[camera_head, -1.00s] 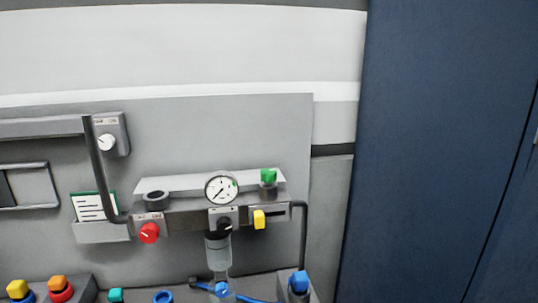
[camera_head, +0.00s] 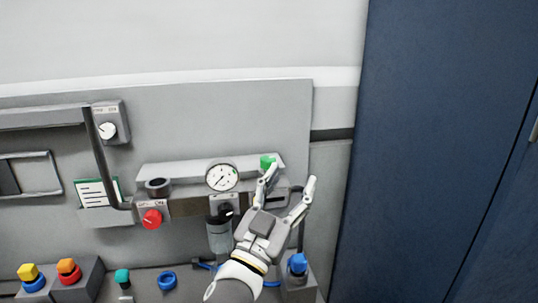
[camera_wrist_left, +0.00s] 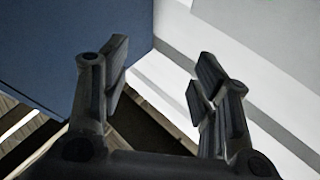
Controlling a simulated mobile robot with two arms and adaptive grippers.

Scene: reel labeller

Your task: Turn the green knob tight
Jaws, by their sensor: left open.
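The green knob (camera_head: 267,161) sits on top of the right end of the grey manifold (camera_head: 187,208) on the wall panel. Its lower part is hidden behind a finger of my left gripper (camera_head: 292,178). The left gripper is open with its fingers pointing up, in front of the manifold's right end. I cannot tell from the head view whether a finger touches the knob. In the left wrist view the open fingers (camera_wrist_left: 158,75) have nothing between them. A small bit of green shows at that view's top edge. My right gripper is not in view.
A pressure gauge (camera_head: 222,176), a red knob (camera_head: 152,218) and a black knob (camera_head: 225,210) are left of my gripper. A blue knob (camera_head: 298,263) stands low on the right. Yellow (camera_head: 28,271) and orange (camera_head: 67,266) knobs stand at lower left. A dark blue cabinet (camera_head: 440,150) fills the right side.

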